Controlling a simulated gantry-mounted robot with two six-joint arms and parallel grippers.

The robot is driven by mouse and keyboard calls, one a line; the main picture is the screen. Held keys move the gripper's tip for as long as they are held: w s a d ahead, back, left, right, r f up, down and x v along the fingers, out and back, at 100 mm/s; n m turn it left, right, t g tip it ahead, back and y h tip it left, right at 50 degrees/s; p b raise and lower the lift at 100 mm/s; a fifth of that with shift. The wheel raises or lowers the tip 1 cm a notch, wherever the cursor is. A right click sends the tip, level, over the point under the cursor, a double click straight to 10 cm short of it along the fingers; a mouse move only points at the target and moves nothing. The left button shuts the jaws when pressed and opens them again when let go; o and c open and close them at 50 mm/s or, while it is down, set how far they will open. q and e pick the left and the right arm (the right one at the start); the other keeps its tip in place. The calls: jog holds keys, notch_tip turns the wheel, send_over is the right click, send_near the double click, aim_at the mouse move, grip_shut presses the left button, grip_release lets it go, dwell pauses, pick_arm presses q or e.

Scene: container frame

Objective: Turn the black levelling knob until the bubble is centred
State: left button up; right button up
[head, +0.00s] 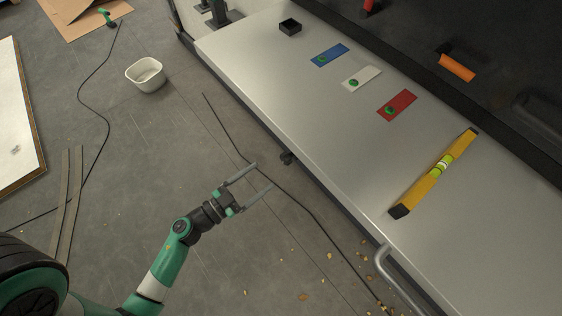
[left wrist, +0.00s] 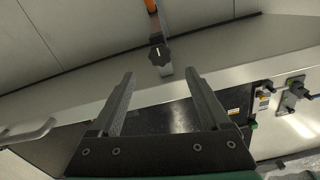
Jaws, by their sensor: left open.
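The black knob (head: 287,158) sits at the front edge of the metal worktop. It also shows in the left wrist view (left wrist: 159,53), beyond my fingertips and between their lines. My left gripper (head: 263,176) is open and empty, out over the floor in front of the worktop edge, apart from the knob. Its two fingers also show in the left wrist view (left wrist: 160,76). A yellow spirit level (head: 428,184) with black ends lies on the worktop. Its green vial (head: 441,165) faces up; the bubble is too small to place. My right gripper is not in view.
On the worktop (head: 290,90) lie blue (head: 339,50), white (head: 352,82) and red (head: 405,98) plates with green pieces, and a small black box (head: 290,27). A grey handle (head: 388,262) projects at the front right. A white bin (head: 146,74) stands on the floor.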

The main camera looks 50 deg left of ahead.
aim_at(283, 160)
pick_arm(q)
jog(key=w, duration=0.8)
jog(key=shift+w+b, duration=0.25)
jog(key=shift+b, duration=0.1)
grip_shut()
